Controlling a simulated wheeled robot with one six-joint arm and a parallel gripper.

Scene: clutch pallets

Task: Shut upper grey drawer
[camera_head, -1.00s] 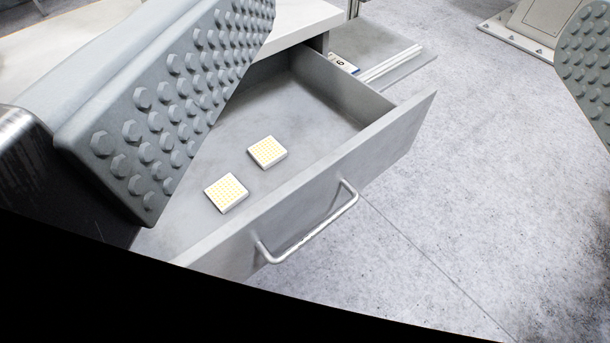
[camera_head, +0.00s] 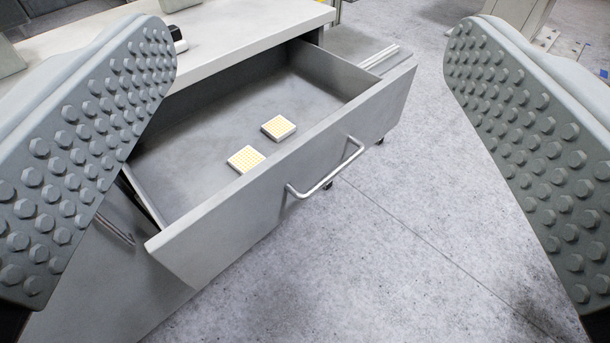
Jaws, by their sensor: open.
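The upper grey drawer (camera_head: 240,215) is pulled out from under the white worktop. Its silver bar handle (camera_head: 328,170) is on the front face. Two small white blocks with yellow dotted tops lie inside it, a nearer one (camera_head: 246,159) and a farther one (camera_head: 278,128). My gripper (camera_head: 310,40) is open, with one studded grey finger at the left of the picture and one at the right. The drawer front and handle show in the gap between the fingers. The fingers hold nothing, and neither seems to touch the handle.
The white worktop (camera_head: 225,35) runs above the drawer, with a small black and white item (camera_head: 176,36) on it. A lower handle (camera_head: 115,228) shows on the cabinet below. A grey surface with pale rails (camera_head: 380,56) is behind the drawer. Speckled floor (camera_head: 400,250) is clear at the right.

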